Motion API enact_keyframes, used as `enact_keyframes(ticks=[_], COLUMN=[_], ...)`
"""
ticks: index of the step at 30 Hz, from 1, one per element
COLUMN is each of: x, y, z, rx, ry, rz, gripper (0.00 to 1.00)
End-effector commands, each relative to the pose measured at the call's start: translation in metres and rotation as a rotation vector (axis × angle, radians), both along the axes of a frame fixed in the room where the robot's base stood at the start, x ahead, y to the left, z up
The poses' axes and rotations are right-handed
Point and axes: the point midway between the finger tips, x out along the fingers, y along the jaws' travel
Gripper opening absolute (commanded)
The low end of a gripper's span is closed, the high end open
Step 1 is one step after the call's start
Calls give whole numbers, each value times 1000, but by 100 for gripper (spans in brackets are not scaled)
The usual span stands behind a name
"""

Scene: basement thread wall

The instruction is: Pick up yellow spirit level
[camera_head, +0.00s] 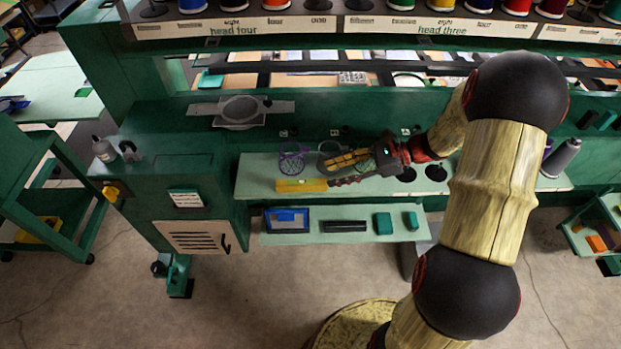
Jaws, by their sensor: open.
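The yellow spirit level (301,185) lies flat on the pale green upper shelf of the green machine, near its front edge. My gripper (333,172) reaches in from the right, with its fingers pointing left, just right of and slightly above the level in the picture. The fingers are apart and nothing shows between them. The near finger comes close to the level's right end; I cannot tell whether they touch.
A purple wire basket (292,158) stands just behind the level. A grey cone (561,158) stands at the shelf's right. The lower shelf (375,238) holds a blue tray (286,220), a dark bar (345,226) and green blocks (383,223). A machine cabinet (188,215) stands at left.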

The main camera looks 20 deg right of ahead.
Motion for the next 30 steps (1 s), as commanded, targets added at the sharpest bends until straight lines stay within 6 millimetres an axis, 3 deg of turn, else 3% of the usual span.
enact_keyframes(ticks=[30], x=[34], y=[102], z=[-46], rx=[5], ry=[3], rz=[-3], gripper=[41])
